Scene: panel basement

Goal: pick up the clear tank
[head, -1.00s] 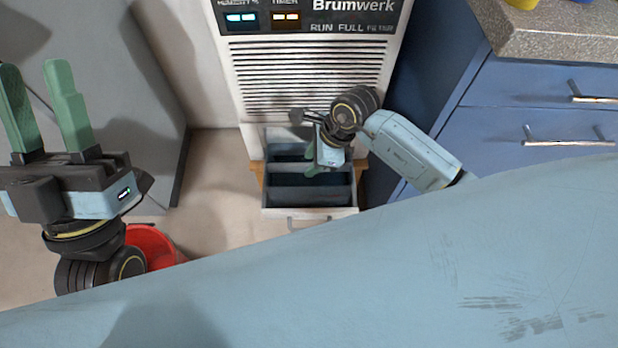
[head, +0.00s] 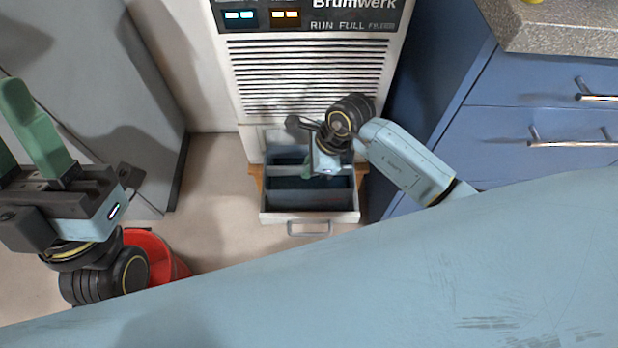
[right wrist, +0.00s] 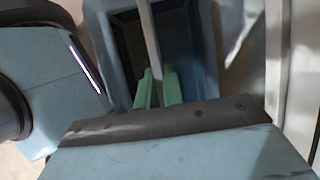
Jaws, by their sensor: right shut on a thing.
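The clear tank (head: 309,198) is a blue-grey, see-through bin with a dark inside. It sits in the pulled-out drawer (head: 280,217) of the white Brumwerk unit. A bar crosses its top and shows in the right wrist view (right wrist: 148,35), where the tank wall (right wrist: 203,60) also shows. My right gripper (head: 308,168) reaches down over the tank. Its green fingers (right wrist: 158,88) are on either side of the bar, shut on it. My left gripper (head: 12,125) is open and empty at the far left, its fingers partly cut off by the frame.
The Brumwerk unit (head: 310,75) stands behind the drawer. Blue cabinets (head: 530,125) with metal handles and a speckled counter (head: 560,30) are at right. A grey cabinet (head: 110,110) stands at left. A red bucket (head: 165,265) is on the floor. Bare floor (head: 215,200) lies left of the drawer.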

